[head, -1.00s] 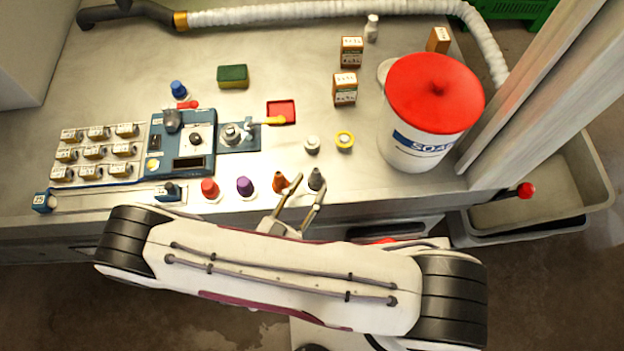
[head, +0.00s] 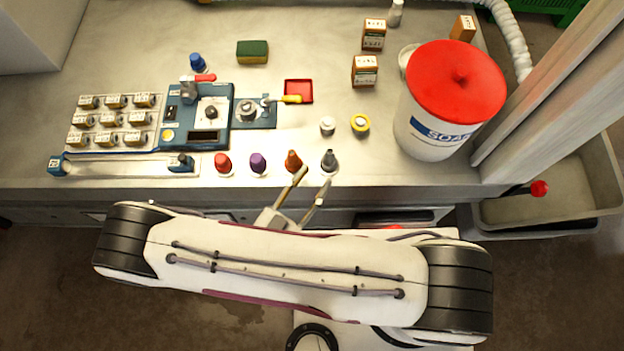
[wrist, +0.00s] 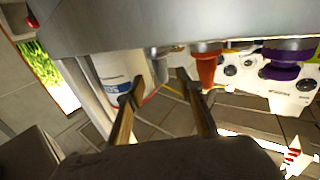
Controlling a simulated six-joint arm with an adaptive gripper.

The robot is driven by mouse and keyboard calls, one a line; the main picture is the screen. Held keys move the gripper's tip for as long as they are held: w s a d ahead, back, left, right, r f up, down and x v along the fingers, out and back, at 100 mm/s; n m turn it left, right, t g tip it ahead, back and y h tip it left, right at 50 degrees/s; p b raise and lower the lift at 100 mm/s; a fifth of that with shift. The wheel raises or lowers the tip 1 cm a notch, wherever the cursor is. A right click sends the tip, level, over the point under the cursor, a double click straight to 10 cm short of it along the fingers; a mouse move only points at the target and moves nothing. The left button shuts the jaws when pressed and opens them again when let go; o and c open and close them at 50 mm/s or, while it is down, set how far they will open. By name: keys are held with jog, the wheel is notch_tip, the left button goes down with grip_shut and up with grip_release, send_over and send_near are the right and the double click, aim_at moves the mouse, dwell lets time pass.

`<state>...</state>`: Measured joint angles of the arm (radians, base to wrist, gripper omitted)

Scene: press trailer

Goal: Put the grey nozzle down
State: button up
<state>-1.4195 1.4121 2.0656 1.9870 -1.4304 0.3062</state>
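The grey nozzle (head: 329,160) stands upright near the front edge of the table, at the right end of a row with an orange nozzle (head: 293,160), a purple one (head: 258,163) and a red one (head: 223,163). The grey nozzle (wrist: 168,50) is partly cut off there by the grey surface, beside the orange nozzle (wrist: 207,66).
A white soap bucket (head: 425,138) with a red lid stands right of the nozzles. A blue device (head: 222,135) is at left. A grey bin (head: 560,190) is beyond the table's right end.

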aim_at(327, 154)
jog(key=shift+c, duration=0.2)
jog(key=shift+w+a+r+m+g+h, duration=0.15)
jog(key=shift+w+a+r+m+g, duration=0.2)
jog(key=shift+r+g, duration=0.35)
jog(key=shift+w+a+r+m+g+h, duration=0.2)
jog(key=shift+w+r+m+g, duration=0.15)
jog(key=shift+r+g, duration=0.4)
jog(key=shift+w+a+r+m+g+h, duration=0.15)
jog(key=shift+w+a+r+m+g, duration=0.2)
jog(key=shift+r+g, duration=0.35)
jog(key=shift+d+t, duration=0.1)
jog(key=shift+t, duration=0.15)
jog(key=shift+x, duration=1.2)
jog(key=shift+d, duration=0.1)
jog(key=shift+d, duration=0.1)
jog(key=shift+w+d+f, duration=0.1)
jog(key=shift+w+d, duration=0.25)
jog(key=shift+d, duration=0.2)
jog(key=shift+w+d+f, duration=0.1)
jog(key=shift+w+d, duration=0.2)
jog(key=shift+d, duration=0.3)
jog(key=shift+x, duration=1.15)
